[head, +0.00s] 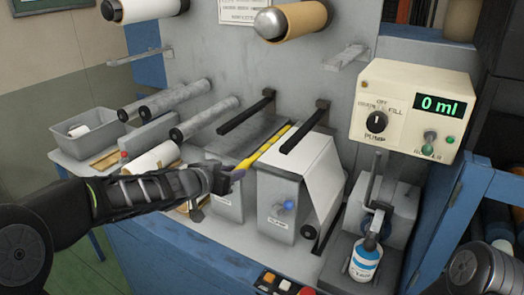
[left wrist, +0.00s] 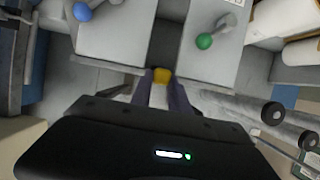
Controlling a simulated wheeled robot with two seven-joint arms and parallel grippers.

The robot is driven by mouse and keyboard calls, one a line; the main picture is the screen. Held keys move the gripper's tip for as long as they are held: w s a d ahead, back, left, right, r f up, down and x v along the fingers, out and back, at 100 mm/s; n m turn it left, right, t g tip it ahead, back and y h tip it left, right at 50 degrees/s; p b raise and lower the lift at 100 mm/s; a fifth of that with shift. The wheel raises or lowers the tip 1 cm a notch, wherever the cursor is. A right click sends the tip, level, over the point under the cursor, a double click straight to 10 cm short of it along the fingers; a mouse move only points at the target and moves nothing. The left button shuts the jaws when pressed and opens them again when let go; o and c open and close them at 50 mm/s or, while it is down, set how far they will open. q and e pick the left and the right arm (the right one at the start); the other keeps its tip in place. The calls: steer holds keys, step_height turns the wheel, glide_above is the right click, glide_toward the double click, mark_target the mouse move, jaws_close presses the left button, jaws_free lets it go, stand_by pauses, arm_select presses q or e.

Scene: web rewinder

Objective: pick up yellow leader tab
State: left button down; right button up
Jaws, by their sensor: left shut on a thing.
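My left gripper (head: 230,176) reaches in from the left to the front of the gap between two grey boxes. It is shut on the yellow leader tab (head: 239,174). In the left wrist view, the yellow tab (left wrist: 161,76) shows between the two fingertips of the left gripper (left wrist: 161,88), with a pale strip below it. In the head view, the fingers cover part of the tab. My right gripper is not in view; only a part of my right arm shows at the lower right.
Yellow strips (head: 272,142) run back between the left box (head: 228,206) and the right box (head: 278,206). A pump unit (head: 410,112) and a bottle (head: 365,260) stand right; rollers (head: 205,122) lie left.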

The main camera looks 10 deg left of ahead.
arm_select(q)
steer(key=shift+r, duration=0.15)
steer(key=shift+r+p, duration=0.5)
steer(key=shift+r, duration=0.05)
step_height(320, 180, up, 7)
steer(key=p, duration=0.3)
steer(key=shift+p, duration=0.35)
steer(key=shift+r, duration=0.85)
